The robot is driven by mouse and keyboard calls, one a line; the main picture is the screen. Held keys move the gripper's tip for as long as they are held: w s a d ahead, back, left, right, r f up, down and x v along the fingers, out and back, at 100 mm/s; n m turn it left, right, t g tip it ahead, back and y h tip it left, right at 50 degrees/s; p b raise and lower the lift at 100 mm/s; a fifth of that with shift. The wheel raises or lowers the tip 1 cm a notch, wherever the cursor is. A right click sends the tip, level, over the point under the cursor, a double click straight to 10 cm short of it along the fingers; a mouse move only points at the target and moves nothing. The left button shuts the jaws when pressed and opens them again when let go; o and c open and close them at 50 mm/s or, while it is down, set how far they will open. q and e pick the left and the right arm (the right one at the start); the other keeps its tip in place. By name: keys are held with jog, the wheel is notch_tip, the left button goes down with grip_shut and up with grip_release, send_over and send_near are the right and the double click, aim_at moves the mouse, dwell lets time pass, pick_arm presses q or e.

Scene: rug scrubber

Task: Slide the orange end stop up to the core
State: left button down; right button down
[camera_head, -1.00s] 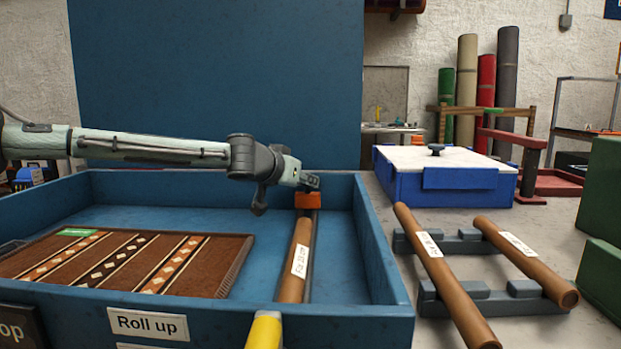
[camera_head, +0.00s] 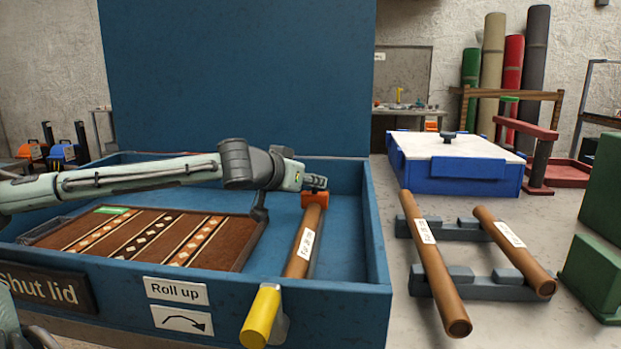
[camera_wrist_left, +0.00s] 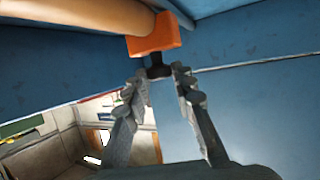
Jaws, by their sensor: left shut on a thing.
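The orange end stop (camera_head: 314,199) sits at the far end of the brown core (camera_head: 304,243) inside the blue machine. In the left wrist view the end stop (camera_wrist_left: 154,36) meets the end of the core (camera_wrist_left: 95,14), with no clear gap between them. A dark stem hangs from the end stop. My left gripper (camera_head: 316,183) is at the end stop, and in the left wrist view its fingers (camera_wrist_left: 160,72) are at that stem, shut on the end stop. My right gripper is not in view.
A patterned brown rug (camera_head: 150,238) lies in the blue box (camera_head: 381,275), left of the core. A yellow handle (camera_head: 261,316) sticks out in front. Two loose cores (camera_head: 436,272) rest on grey stands at right, and a white-topped blue box (camera_head: 455,152) stands behind.

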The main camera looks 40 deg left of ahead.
pick_arm(q)
jog(key=c, duration=1.6)
grip_release()
jog(key=shift+a, duration=0.1)
jog(key=shift+o, duration=0.2)
notch_tip(320, 180, up, 10)
